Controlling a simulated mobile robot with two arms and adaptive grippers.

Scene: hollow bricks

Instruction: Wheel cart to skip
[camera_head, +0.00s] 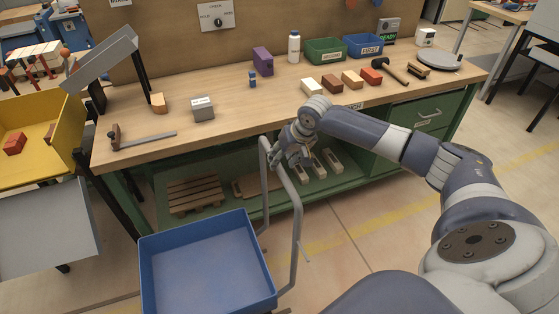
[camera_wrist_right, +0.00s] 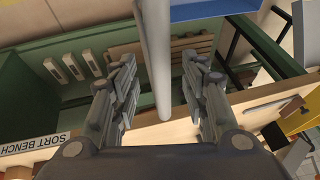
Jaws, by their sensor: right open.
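The cart is a blue tray (camera_head: 207,262) with a grey tubular handle (camera_head: 296,215), standing on the floor in front of the bench. Its tray is empty. The yellow skip (camera_head: 65,118) is at the left edge of the head view, with a red brick (camera_head: 15,143) in it. My right gripper (camera_head: 297,155) is at the top of the handle. In the right wrist view, its open fingers (camera_wrist_right: 158,75) stand on either side of the grey handle bar (camera_wrist_right: 154,50), with gaps showing on both sides. The blue tray's edge (camera_wrist_right: 212,9) shows at the top. My left gripper is not in view.
The wooden bench (camera_head: 225,128) is close behind the handle, bearing several bricks, a hammer (camera_head: 385,72) and bins. Its lower shelf holds a pallet (camera_head: 195,193). A grey sloped panel (camera_head: 45,230) stands left of the cart. Floor right of the handle (camera_head: 345,225) is clear.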

